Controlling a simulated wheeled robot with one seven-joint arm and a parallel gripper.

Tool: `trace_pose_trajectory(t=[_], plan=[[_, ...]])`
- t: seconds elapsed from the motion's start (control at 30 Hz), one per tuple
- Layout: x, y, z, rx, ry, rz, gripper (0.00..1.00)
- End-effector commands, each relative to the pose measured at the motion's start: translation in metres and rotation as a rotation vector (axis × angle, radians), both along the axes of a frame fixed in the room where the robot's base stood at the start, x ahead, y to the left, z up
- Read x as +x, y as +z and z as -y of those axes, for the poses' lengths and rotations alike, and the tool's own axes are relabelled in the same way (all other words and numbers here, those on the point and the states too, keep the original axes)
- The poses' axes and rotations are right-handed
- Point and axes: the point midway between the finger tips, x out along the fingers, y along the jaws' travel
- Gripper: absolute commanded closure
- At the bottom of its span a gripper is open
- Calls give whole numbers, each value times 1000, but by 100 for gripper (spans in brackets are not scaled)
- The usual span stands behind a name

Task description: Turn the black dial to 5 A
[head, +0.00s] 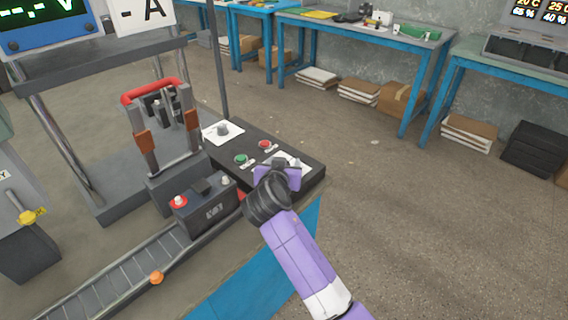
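A dark control panel (311,172) stands at the middle of the head view. On its far end a grey-looking knob (223,129) sits on a white plate (209,134). A second white plate (303,164) at the near end is partly covered by my gripper (285,172). Any dial on that plate is hidden, so I cannot make out a black dial or its 5 A mark there. My gripper is over this near plate, with its fingers hidden by its own wrist. I cannot tell whether it touches anything.
A green button (241,158) and a red button (265,144) sit between the plates. Left of the panel is a battery (207,210) with a red terminal, below a red-handled clamp frame (155,92). A roller conveyor (112,277) runs front left. The floor to the right is open.

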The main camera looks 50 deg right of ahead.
Motion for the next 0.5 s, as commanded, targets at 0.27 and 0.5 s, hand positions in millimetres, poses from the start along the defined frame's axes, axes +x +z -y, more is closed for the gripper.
trace_pose_trajectory(t=[0.27, 0.5], plan=[[-13, 10, -18, -1, 2, 2, 44], [-33, 24, -47, -1, 2, 0, 44]])
